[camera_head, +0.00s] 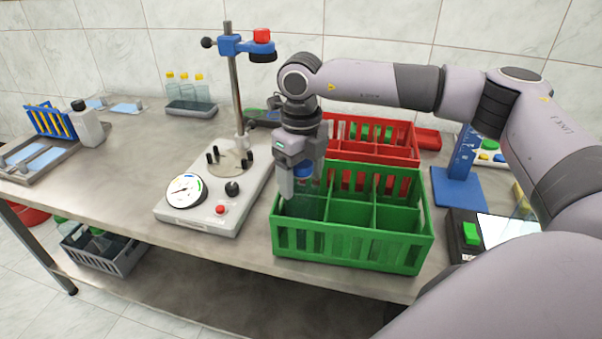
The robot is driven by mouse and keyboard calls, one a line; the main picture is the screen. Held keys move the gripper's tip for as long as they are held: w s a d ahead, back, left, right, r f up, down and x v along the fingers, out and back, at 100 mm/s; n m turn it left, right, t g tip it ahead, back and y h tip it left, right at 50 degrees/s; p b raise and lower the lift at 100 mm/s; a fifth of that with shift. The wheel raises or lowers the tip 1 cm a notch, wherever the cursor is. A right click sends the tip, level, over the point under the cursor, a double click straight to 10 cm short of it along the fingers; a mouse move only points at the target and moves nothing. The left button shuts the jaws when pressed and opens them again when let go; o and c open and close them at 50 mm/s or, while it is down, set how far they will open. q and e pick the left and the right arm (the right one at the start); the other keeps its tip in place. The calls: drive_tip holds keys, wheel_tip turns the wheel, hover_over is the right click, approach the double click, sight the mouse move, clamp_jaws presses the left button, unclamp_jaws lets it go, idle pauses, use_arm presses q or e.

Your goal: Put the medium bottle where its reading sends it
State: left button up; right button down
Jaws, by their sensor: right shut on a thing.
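My right gripper (300,185) points down over the left side of the green crate (350,265). It is shut on a bottle with a blue cap (305,171). The clear body of the bottle hangs down inside the crate's left part; I cannot tell whether it touches the floor or which left compartment it is in. The testing stand (195,216) is left of the crate, with a round dial (186,190) whose reading is too small to tell. A red crate (395,154) stands behind the green one. My left gripper is not in view.
Several yellow-capped bottles (185,88) stand in a grey tray at the back. A white bottle (87,125) and a blue rack (50,120) are at the left. A blue stand (458,185) is right of the crates.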

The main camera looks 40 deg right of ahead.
drive_tip(key=shift+f, duration=0.1)
drive_tip(key=shift+c, duration=0.3)
unclamp_jaws()
